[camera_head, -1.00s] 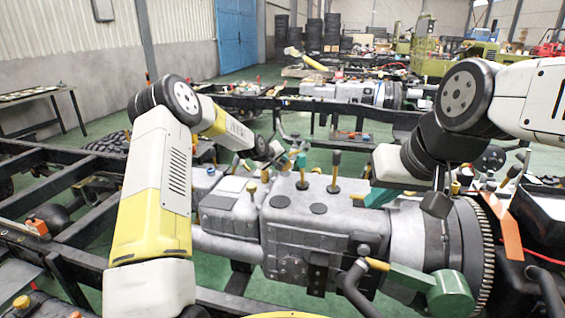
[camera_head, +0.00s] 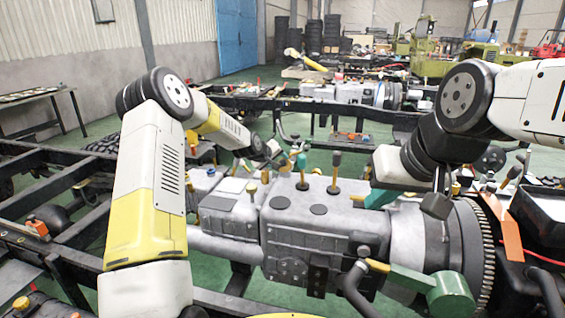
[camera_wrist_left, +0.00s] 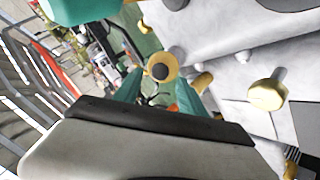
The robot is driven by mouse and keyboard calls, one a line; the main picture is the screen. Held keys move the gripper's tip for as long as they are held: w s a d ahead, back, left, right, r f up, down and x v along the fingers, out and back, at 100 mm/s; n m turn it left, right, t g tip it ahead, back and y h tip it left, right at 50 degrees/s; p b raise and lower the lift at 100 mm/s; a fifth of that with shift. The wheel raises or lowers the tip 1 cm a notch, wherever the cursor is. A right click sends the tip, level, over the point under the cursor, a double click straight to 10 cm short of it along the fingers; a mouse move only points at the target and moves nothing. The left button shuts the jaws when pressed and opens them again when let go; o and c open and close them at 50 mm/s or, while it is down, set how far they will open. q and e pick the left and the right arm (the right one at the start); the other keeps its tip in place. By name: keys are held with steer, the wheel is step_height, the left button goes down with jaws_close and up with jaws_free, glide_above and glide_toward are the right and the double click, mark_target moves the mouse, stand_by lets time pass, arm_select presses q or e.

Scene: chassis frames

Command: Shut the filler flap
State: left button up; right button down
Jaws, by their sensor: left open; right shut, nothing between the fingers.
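I cannot single out the filler flap for certain. The grey gearbox housing (camera_head: 325,237) lies across the middle, with dark round discs and upright levers on top. My left gripper (camera_head: 290,161) is open above the housing's far side, its teal fingertips small in the head view. In the left wrist view its teal fingers (camera_wrist_left: 158,92) stand apart, and a brass knob with a dark centre (camera_wrist_left: 160,70) shows between or beyond them; contact cannot be told.
A toothed ring (camera_head: 478,250) and a green cylinder (camera_head: 450,294) are at the housing's right end. Black chassis rails (camera_head: 55,185) run at left. Another brass knob (camera_wrist_left: 268,94) shows in the left wrist view.

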arm_select(q)
steer(key=v, duration=0.5)
steer(key=shift+s+r, duration=0.1)
steer(key=shift+s, duration=0.05)
steer(key=shift+c, duration=0.5)
